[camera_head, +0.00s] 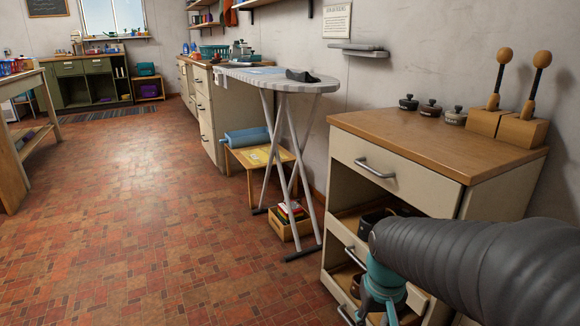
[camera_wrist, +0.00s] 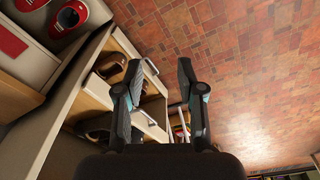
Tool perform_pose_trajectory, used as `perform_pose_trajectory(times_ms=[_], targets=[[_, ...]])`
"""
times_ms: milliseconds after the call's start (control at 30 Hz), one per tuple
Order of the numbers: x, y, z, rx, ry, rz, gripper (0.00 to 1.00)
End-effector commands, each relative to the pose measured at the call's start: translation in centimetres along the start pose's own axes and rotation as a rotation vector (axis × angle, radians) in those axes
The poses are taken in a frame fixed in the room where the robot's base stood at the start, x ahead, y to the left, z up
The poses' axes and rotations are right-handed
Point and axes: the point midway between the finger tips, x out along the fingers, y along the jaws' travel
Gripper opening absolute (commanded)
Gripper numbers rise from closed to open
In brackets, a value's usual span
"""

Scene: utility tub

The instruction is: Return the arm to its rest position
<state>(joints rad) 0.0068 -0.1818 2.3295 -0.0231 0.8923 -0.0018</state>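My arm with its dark ribbed sleeve enters the head view from the right edge and reaches down in front of the cream cabinet (camera_head: 395,164). My gripper (camera_wrist: 160,64) shows in the wrist view with its two dark fingers spread apart and nothing between them. In the head view only its teal and dark upper part shows, low beside the cabinet's drawers; the fingertips cannot be made out there. Pulled-out lower drawers (camera_wrist: 146,122) lie beside and beyond the fingers in the wrist view, with dark brown rounded items (camera_wrist: 110,66) inside. Whether the gripper touches a drawer cannot be told.
An ironing board (camera_head: 275,80) stands left of the cabinet, with a small wooden table (camera_head: 255,157) behind its legs. Small lidded pots (camera_head: 430,108) and wooden blocks with upright handles (camera_head: 520,130) stand on the cabinet top. The tiled floor (camera_head: 130,200) at left is clear.

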Motion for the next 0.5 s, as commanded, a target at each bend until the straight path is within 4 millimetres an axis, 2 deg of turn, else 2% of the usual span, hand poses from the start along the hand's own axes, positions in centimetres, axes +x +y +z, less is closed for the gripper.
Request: perform_pose_trajectory(times_ms=[33,300,500], targets=[[-1.6,-0.1,1.1,0.004,0.028,-0.003,0.38],[-6.8,-0.4,5.7,0.014,0.172,-0.016,0.38],[-10.6,-0.5,7.7,0.014,0.3,-0.017,0.38]])
